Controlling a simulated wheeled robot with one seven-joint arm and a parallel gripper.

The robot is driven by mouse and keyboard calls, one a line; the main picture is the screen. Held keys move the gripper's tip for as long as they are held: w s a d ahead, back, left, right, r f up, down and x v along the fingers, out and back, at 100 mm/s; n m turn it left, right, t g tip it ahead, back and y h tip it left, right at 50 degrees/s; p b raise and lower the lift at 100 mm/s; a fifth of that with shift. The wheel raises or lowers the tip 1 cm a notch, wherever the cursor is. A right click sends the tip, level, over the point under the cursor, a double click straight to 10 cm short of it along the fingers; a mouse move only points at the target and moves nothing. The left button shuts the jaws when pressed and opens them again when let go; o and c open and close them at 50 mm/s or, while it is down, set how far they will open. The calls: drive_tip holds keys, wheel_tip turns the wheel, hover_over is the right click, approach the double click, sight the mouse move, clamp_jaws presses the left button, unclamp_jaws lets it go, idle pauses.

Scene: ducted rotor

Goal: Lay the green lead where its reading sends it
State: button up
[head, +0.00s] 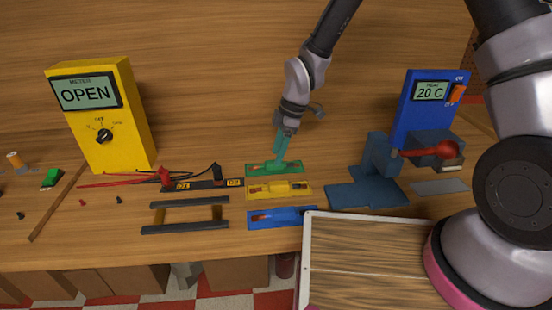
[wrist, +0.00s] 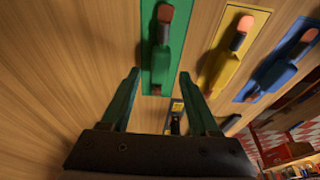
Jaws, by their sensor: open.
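The green lead (wrist: 163,50) lies on a green mat (wrist: 149,82), its orange-brown tip pointing away from my gripper in the wrist view. In the head view the green mat (head: 252,171) is the back one of three, and my fingers partly cover the lead. My gripper (wrist: 159,74) is open, its green fingers either side of the lead's near end; I cannot tell its height above the lead. It also shows in the head view (head: 281,155). The yellow meter (head: 132,110) reads OPEN; its red and black probes (head: 165,176) lie at a dark labelled strip.
A yellow lead (head: 280,187) and a blue lead (head: 275,216) lie on their own mats in front. A dark two-bar rack (head: 185,228) is to the left. Right are a blue stand (head: 378,160), a blue heat unit (head: 413,112) reading 20 C and a wooden tray (head: 306,262).

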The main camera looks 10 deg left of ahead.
sight(287, 164)
drive_tip(key=w+d+r+m+t+h, duration=0.1)
drive_tip(key=d+r+m+t, duration=0.1)
drive_tip(key=d+r+m, duration=0.7)
drive_tip(key=d+r+m+t, duration=0.2)
drive_tip(key=d+r, duration=0.8)
drive_tip(key=r, duration=0.7)
drive_tip(key=s+d+r+m+t, duration=0.4)
drive_tip(key=s+d+r+m, duration=0.6)
drive_tip(key=s+d+m, duration=0.2)
drive_tip(key=shift+d+r+m, duration=0.15)
drive_tip(key=shift+d+m, duration=0.8)
drive_tip(key=shift+m, duration=0.15)
drive_tip(key=shift+a, duration=0.1)
